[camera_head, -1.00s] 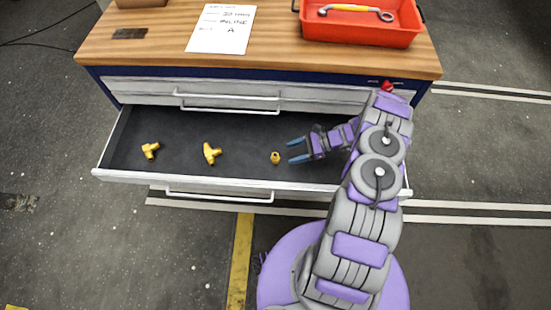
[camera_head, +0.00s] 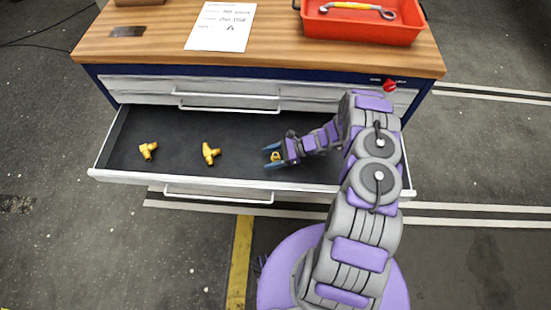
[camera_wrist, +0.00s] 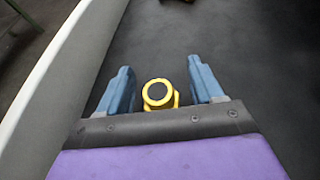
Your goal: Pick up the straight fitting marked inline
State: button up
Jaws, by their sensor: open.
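The straight brass-yellow fitting (camera_head: 275,156) is in the open drawer (camera_head: 180,132), at the right of the fittings. In the wrist view the fitting (camera_wrist: 158,93) shows its round open end between my two blue fingers. My gripper (camera_head: 271,157) is open, with one finger on each side of the fitting. In the wrist view my gripper (camera_wrist: 162,88) shows a gap on both sides of the fitting. No marking on the fitting can be read.
Two other yellow fittings, a left one (camera_head: 148,150) and a middle one (camera_head: 211,153), lie in the drawer. The drawer's front edge (camera_head: 130,179) is close to my gripper. A paper note (camera_head: 222,27) and a red tray (camera_head: 365,27) with a wrench sit on the wooden top.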

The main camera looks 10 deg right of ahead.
jog(key=c, duration=1.1)
